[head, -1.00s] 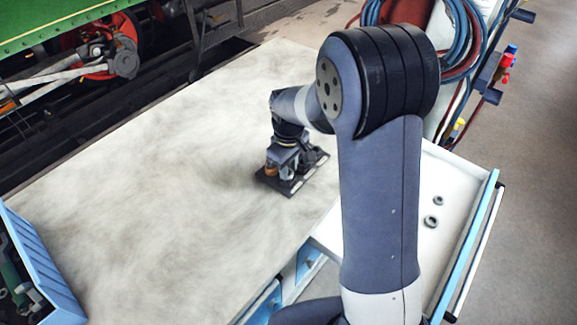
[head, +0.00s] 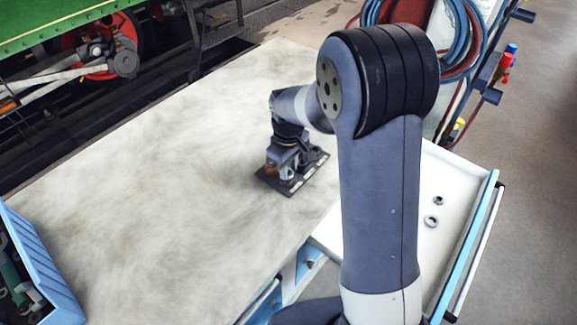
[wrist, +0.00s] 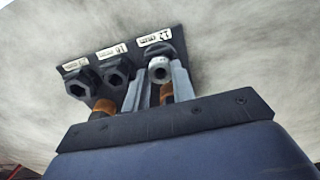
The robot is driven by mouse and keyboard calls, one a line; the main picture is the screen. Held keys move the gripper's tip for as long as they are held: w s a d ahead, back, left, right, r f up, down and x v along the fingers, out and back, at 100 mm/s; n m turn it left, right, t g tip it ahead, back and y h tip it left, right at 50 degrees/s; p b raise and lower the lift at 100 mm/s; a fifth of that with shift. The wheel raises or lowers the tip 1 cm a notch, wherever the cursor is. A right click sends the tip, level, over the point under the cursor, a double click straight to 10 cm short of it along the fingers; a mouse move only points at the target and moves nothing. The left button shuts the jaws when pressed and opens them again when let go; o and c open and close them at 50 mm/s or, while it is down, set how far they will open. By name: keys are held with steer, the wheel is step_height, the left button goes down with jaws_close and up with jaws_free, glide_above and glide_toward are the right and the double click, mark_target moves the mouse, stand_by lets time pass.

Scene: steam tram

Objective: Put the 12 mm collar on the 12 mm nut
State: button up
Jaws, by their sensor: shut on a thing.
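A dark plate (wrist: 93,53) lies on the bench top, bearing a row of dark nuts with white labels; it also shows in the head view (head: 268,182). The right-hand label (wrist: 155,37) in the wrist view seems to read 12. My gripper (wrist: 160,75) is shut on a small light grey ring, the 12 mm collar (wrist: 160,70), at that end of the row. The collar overlaps the 12 mm nut (wrist: 158,49) in the picture; I cannot tell whether it is around it or just above it. In the head view my gripper (head: 287,174) is low over the plate.
Two other nuts, a middle one (wrist: 116,77) and a left one (wrist: 81,86), stand close beside. An open white drawer (head: 455,215) holds two loose rings (head: 431,222). A blue bin (head: 38,262) stands at the left. The rest of the bench is clear.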

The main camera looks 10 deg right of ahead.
steer(key=shift+f, duration=0.1)
steer(key=o, duration=1.1)
steer(key=shift+c, duration=0.2)
steer(key=shift+o, duration=0.8)
step_height(320, 180, up, 7)
steer(key=p, duration=0.5)
step_height(320, 180, down, 7)
steer(key=b, duration=0.5)
